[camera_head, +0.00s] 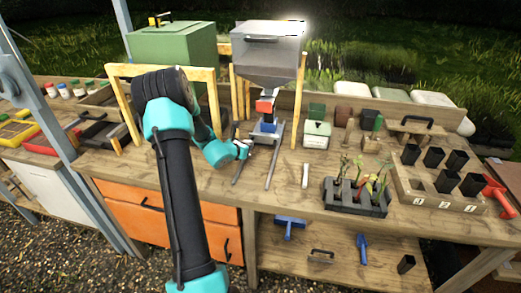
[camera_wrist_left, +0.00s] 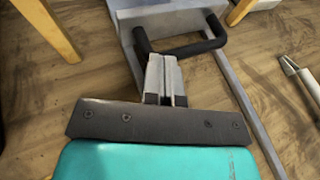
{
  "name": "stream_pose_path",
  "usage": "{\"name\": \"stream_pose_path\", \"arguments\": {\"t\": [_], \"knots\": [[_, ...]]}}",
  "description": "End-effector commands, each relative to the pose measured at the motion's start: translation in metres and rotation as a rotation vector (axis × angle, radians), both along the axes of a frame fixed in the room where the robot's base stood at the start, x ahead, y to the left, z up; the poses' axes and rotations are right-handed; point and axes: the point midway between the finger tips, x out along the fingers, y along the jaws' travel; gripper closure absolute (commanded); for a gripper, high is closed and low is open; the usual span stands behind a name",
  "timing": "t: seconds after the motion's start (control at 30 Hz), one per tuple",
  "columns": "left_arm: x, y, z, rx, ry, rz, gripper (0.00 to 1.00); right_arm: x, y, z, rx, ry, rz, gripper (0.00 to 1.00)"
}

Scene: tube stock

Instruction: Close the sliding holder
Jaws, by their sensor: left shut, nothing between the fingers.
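The sliding holder (camera_head: 267,127) is a grey carriage on two grey rails below a grey metal hopper (camera_head: 268,52) on wooden legs. In the left wrist view, the holder's grey front (camera_wrist_left: 160,16) shows at the top, with a black bar handle (camera_wrist_left: 188,49) on it. My left gripper (camera_head: 246,148) is in front of the holder, between the rails and the left side. In the left wrist view, its fingers (camera_wrist_left: 165,75) are shut and empty, their tips at the handle's left part. I cannot tell whether they touch it. My right gripper is not in view.
A wooden leg (camera_wrist_left: 50,28) stands close left of my gripper. A white-handled tool (camera_head: 305,175) lies right of the rails. A black tray of seedlings (camera_head: 356,198) and a wooden rack of black pots (camera_head: 440,190) stand farther right. The bench front is clear.

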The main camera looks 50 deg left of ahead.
Motion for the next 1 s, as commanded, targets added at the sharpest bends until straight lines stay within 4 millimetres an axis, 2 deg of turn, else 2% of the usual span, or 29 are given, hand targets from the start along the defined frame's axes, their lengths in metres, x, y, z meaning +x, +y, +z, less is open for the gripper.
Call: {"name": "stream_pose_path", "arguments": {"t": [0.2, 0.67, 0.83, 1.0], "knots": [[-0.003, 0.011, 0.001, 0.002, -0.003, 0.017, 1.00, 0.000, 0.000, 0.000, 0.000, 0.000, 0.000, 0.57], [-0.003, 0.010, 0.003, 0.001, -0.006, 0.016, 1.00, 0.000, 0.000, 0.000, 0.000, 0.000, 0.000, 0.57], [-0.014, 0.003, 0.007, 0.002, -0.003, 0.009, 1.00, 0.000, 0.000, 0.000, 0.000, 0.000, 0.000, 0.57], [-0.033, -0.008, 0.016, 0.002, 0.000, -0.003, 1.00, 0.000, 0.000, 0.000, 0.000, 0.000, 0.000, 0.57]]}}
